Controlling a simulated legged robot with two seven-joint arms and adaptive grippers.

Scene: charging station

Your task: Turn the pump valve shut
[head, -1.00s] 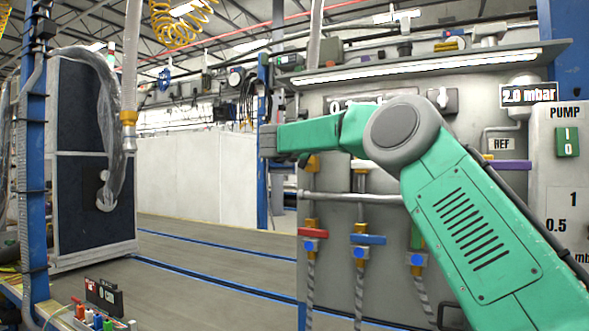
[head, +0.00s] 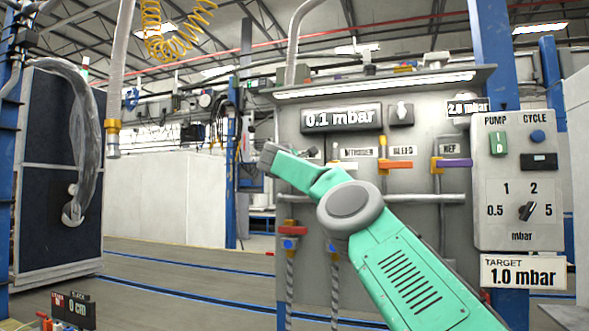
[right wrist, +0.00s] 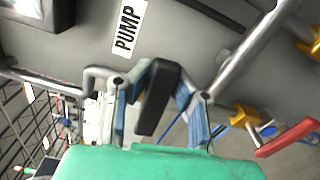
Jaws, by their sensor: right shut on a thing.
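The pump valve's black handle (right wrist: 158,98) is in the middle of the right wrist view, below a white PUMP label (right wrist: 126,28) on the grey panel. My right gripper (right wrist: 156,84) has one finger on each side of this handle and is shut on it. In the head view my right gripper (head: 248,163) is small, at the panel's left edge, and the handle cannot be made out there. The pressure display (head: 341,118) reads 0.1 mbar. A target sign (head: 523,272) reads 1.0 mbar. My left gripper is out of view.
Orange (head: 395,165) and purple (head: 456,163) valve handles stand right of my arm. A control box (head: 517,180) with a dial is further right. A red-handled valve (head: 291,231) with a hose hangs below. A pipe (right wrist: 250,48) runs close to my right gripper.

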